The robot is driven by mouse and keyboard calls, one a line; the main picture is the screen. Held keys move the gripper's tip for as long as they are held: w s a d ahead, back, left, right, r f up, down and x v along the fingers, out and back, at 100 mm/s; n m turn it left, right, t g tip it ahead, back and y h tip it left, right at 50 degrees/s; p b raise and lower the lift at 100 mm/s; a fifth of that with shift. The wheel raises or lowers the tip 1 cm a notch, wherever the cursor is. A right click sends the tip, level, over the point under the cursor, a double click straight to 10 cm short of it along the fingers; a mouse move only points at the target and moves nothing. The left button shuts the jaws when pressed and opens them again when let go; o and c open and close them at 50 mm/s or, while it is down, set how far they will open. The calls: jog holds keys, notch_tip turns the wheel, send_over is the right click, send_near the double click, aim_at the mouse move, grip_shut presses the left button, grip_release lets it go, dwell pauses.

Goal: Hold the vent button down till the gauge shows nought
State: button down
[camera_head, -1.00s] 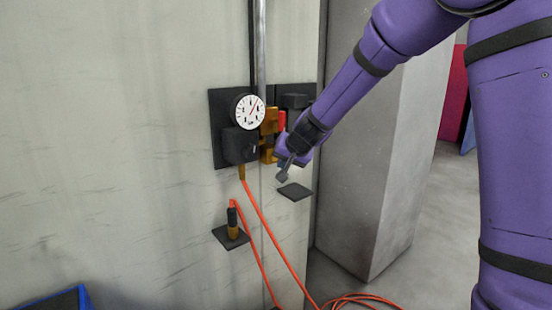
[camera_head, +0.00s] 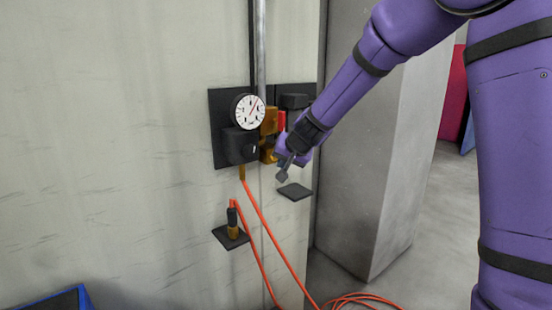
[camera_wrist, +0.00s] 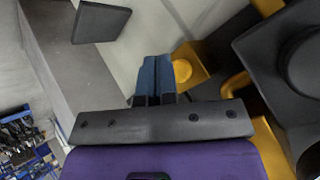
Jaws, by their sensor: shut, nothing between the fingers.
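The round white gauge (camera_head: 248,111) sits on a dark wall panel, and its red needle leans to the upper right; I cannot read its figures. Brass fittings (camera_head: 269,122) and a red part (camera_head: 282,120) are beside it. My gripper (camera_head: 280,161) is at the lower right of these fittings. In the wrist view its blue fingers (camera_wrist: 153,75) are shut and empty, pointing at the pale wall beside a brass block (camera_wrist: 190,63). I cannot make out the vent button for certain. Whether the fingertips touch anything is unclear.
A small dark shelf (camera_head: 294,191) juts out below my gripper. An orange hose (camera_head: 262,216) hangs from the panel, and another end stands on a lower shelf (camera_head: 219,234). A grey pillar (camera_head: 372,185) stands to the right. A blue bin (camera_head: 84,299) is at bottom left.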

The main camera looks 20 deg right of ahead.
jog(key=shift+w+a, duration=0.15)
jog(key=shift+w, duration=0.2)
jog(key=shift+w+a, duration=0.2)
jog(key=shift+w, duration=0.25)
dwell(2.5)
jog(key=shift+s, duration=0.15)
jog(key=shift+s+d, duration=0.35)
jog(key=shift+s, duration=0.35)
jog(key=s, duration=0.1)
jog(key=s+d, duration=0.1)
jog(key=s, duration=0.1)
jog(key=s+d, duration=0.1)
jog(key=shift+s, duration=0.3)
dwell(0.3)
